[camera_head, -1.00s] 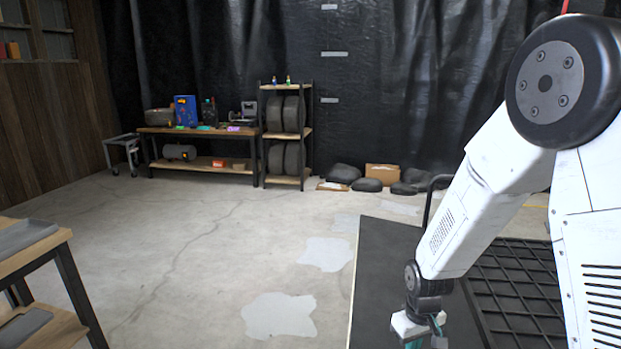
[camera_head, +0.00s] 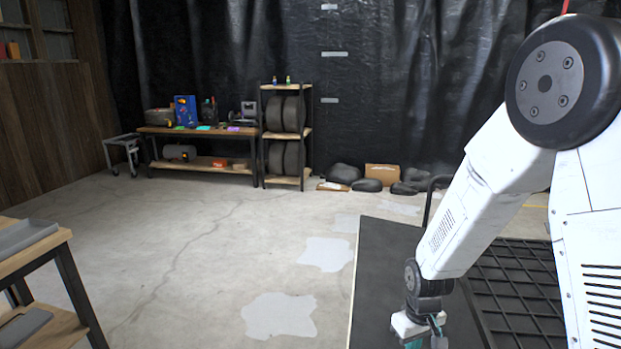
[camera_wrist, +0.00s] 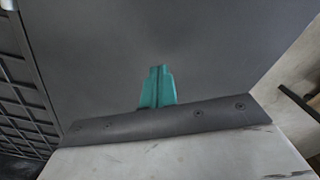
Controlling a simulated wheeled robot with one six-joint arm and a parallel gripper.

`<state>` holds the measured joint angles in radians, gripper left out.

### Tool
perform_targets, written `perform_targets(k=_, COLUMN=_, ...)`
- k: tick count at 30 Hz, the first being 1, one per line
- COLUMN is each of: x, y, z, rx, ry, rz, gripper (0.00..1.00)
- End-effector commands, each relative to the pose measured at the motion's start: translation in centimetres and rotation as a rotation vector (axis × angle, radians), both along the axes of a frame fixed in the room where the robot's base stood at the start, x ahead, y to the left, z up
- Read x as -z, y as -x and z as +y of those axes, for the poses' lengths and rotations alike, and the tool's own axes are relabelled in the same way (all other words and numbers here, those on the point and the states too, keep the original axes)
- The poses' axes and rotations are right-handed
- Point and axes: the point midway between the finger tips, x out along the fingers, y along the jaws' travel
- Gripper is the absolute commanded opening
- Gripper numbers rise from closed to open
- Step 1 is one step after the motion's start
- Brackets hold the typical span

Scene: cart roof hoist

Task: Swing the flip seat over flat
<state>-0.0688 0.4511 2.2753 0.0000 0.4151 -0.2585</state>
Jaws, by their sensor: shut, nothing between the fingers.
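A flat dark panel (camera_head: 385,265) with a pale left edge lies low at the right of the head view, beside a black grid. It fills most of the wrist view (camera_wrist: 90,45). I cannot tell for certain whether this panel is the flip seat; no separate seat shows. My gripper (camera_wrist: 158,72) has teal fingers, shut together with nothing between them, over the dark panel. I cannot tell whether the fingertips touch it. In the head view the fingers are at the bottom edge, mostly cut off.
The black grid (camera_head: 515,285) adjoins the panel on the right. A thin black bent bar (camera_head: 428,200) rises at the panel's far side. A wood-topped bench (camera_head: 30,250) stands at the left. Open concrete floor (camera_head: 200,240) lies between. A workbench (camera_head: 200,132) and tyre shelf (camera_head: 285,130) stand far back.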

Motion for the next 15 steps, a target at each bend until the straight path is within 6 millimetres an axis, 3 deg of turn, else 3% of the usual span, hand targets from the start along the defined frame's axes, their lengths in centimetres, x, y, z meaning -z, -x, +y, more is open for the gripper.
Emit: perform_targets(k=15, x=2.4, y=0.0, z=0.0, rx=0.000, ry=0.001, rz=0.002, gripper=0.00)
